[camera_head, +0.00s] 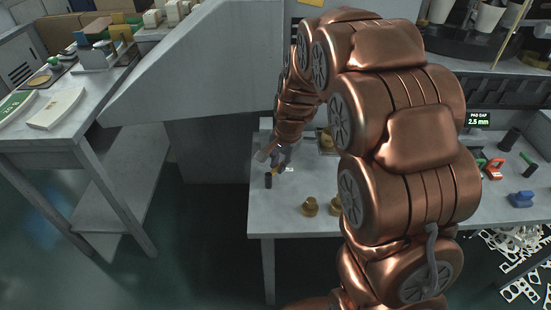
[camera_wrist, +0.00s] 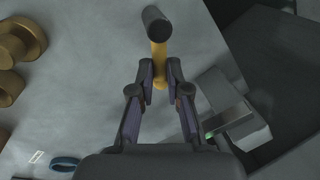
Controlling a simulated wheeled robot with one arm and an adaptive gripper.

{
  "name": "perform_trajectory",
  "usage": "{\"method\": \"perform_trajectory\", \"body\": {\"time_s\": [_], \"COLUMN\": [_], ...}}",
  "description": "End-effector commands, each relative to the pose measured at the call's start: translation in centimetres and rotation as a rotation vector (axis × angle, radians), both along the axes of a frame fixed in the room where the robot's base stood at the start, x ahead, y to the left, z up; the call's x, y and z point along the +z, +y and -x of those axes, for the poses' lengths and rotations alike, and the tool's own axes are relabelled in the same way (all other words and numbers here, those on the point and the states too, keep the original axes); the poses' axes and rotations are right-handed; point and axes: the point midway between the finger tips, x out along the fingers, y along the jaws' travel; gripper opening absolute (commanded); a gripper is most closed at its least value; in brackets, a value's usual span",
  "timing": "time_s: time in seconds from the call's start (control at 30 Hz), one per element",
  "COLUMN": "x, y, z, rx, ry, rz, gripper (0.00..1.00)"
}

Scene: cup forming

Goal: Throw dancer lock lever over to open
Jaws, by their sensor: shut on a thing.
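A yellow lever (camera_wrist: 159,52) with a dark cylindrical knob (camera_wrist: 155,18) at its far end shows at the top middle of the wrist view; I take it for the dancer lock lever. My gripper (camera_wrist: 160,76) has its two fingers on either side of the yellow shaft, closed on it below the knob. In the head view my gripper (camera_head: 281,158) is low over the left end of the bench, and a small dark cylinder (camera_head: 268,181) stands just in front of it. The lever's pivot is not clearly visible.
A grey metal block (camera_wrist: 228,104) with a small green spot is right of my gripper. Brass-coloured pieces (camera_wrist: 17,45) lie to the left, with a blue ring (camera_wrist: 65,162) lower down. The bench (camera_head: 285,225) has brass pieces (camera_head: 310,207) near its front; my arm hides its middle.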

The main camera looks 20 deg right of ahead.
Motion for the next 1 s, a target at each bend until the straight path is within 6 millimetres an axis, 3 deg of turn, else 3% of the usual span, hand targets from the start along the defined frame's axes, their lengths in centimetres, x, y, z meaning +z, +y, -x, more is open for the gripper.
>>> {"method": "perform_trajectory", "body": {"time_s": [0.6, 1.0], "x": [0.3, 0.1], "y": [-0.4, -0.1], "z": [2.5, 3.6], "rx": [-0.574, -0.829], "ry": [0.003, 0.003], "rz": [0.003, 0.0], "gripper": [0.0, 0.0]}}
